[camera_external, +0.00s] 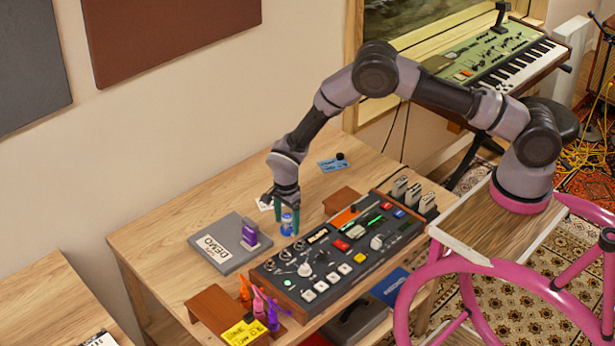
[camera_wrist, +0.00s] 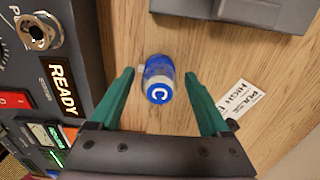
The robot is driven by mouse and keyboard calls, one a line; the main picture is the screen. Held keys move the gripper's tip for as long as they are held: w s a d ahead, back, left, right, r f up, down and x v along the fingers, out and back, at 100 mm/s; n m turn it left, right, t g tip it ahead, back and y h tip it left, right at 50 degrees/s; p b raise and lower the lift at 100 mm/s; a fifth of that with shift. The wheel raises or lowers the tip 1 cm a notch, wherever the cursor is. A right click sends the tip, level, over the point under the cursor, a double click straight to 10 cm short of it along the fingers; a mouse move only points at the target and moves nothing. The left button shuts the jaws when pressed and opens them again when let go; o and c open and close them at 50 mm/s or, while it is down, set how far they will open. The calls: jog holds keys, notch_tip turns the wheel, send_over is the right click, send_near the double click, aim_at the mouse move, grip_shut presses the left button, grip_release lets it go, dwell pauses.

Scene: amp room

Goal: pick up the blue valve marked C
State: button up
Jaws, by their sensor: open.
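The blue valve marked C (camera_wrist: 158,82) stands on the wooden table, its blue top with a white letter C facing the wrist camera. In the external view the valve (camera_external: 287,224) shows as a small blue cylinder beside the control panel. My gripper (camera_wrist: 160,78) is open, with its two green fingers on either side of the valve and a gap visible on each side. In the external view my gripper (camera_external: 287,222) points down at the valve, and its fingers partly hide it.
The black control panel (camera_external: 262,277) with knobs and buttons lies close to the right of the valve. A grey DEMO case (camera_external: 210,257) with a purple piece (camera_external: 249,233) on it lies to the left. A white label (camera_wrist: 238,99) lies on the table (camera_external: 160,238) nearby.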

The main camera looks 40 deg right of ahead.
grip_shut()
jog(key=shift+r, duration=0.15)
